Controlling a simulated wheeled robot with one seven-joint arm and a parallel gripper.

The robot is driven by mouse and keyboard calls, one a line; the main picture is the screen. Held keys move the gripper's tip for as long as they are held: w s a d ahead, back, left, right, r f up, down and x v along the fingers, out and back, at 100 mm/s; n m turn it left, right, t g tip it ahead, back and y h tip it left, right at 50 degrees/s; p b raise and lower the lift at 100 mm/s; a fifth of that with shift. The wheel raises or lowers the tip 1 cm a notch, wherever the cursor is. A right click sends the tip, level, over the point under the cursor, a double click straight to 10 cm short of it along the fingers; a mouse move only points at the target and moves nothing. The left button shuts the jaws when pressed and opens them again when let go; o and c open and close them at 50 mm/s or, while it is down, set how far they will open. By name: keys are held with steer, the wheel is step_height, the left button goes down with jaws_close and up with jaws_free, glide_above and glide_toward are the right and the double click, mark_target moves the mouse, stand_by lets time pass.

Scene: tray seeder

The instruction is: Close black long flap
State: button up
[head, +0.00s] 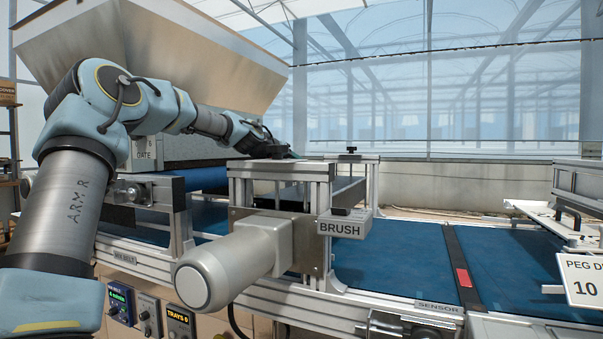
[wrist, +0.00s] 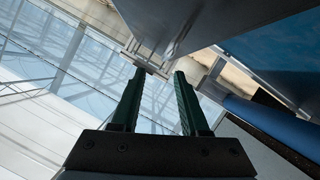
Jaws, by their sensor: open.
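My gripper (head: 290,153) is at the top of the brush station's frame (head: 270,168) in the head view, reaching over from the left. In the wrist view its two dark green fingers (wrist: 160,74) stand apart with nothing between them. A long dark panel (wrist: 268,148) lies to the right of the fingers in the wrist view, beside a blue roller; it may be the black long flap, but I cannot tell for sure. The fingers are apart from that panel in the picture. In the head view the frame and my arm hide most of this area.
The grey brush motor (head: 235,262) juts out toward me, with the BRUSH label (head: 341,228) beside it. The blue belt (head: 400,262) is clear to the right. A large hopper (head: 200,50) stands behind my arm. Control boxes (head: 148,315) hang below the belt at left.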

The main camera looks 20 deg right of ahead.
steer(key=shift+v, duration=1.1)
